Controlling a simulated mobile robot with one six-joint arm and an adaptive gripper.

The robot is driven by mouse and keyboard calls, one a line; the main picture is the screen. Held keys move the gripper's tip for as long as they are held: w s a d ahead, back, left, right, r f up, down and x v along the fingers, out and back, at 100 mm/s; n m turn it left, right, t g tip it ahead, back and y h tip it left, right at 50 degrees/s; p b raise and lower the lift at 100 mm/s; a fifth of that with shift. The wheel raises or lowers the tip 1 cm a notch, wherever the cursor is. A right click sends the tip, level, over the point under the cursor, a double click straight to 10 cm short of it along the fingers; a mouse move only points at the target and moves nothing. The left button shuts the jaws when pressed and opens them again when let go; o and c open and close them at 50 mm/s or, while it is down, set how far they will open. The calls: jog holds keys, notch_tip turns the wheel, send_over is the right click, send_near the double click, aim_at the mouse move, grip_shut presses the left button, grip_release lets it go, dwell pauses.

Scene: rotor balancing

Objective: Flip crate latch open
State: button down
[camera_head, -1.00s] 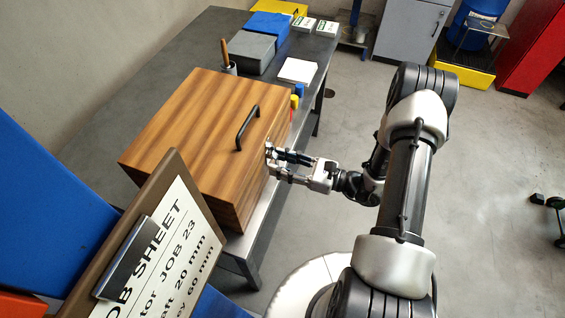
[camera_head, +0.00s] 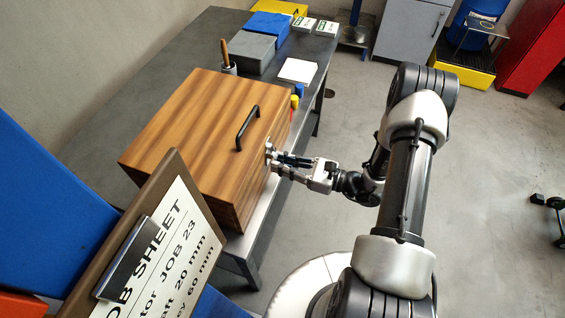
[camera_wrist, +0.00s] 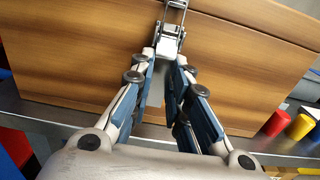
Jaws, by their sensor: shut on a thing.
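The wooden crate (camera_head: 190,125) stands on the dark workbench with its lid down and a black handle (camera_head: 247,128) on top. Its metal latch (camera_head: 269,148) is on the side facing my arm. In the wrist view the latch (camera_wrist: 171,18) is a silver loop and lever across the lid seam. My gripper (camera_head: 275,159) reaches it from the right. In the wrist view the fingertips (camera_wrist: 165,54) of my gripper are shut on the lower part of the latch. The fingers partly hide that part.
A job sheet board (camera_head: 165,245) stands in the left foreground. Behind the crate are a grey box (camera_head: 252,53), a blue box (camera_head: 268,26) and a cup with a wooden-handled tool (camera_head: 227,58). Red and yellow cylinders (camera_wrist: 277,122) sit right of the crate in the wrist view. The floor at right is mostly open.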

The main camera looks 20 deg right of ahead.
jog(key=shift+r, duration=0.1)
notch_tip(320, 180, up, 6)
jog(key=d+g+h+p, duration=0.1)
jog(key=g+h+p, duration=0.8)
jog(key=p, duration=1.4)
jog(key=s+h, duration=0.1)
jog(key=h, duration=0.2)
jog(key=shift+h+p, duration=0.3)
jog(key=shift+g+h+p, duration=0.3)
jog(key=shift+p, duration=0.3)
jog(key=c, duration=1.5)
grip_release()
jog(key=shift+w, duration=0.1)
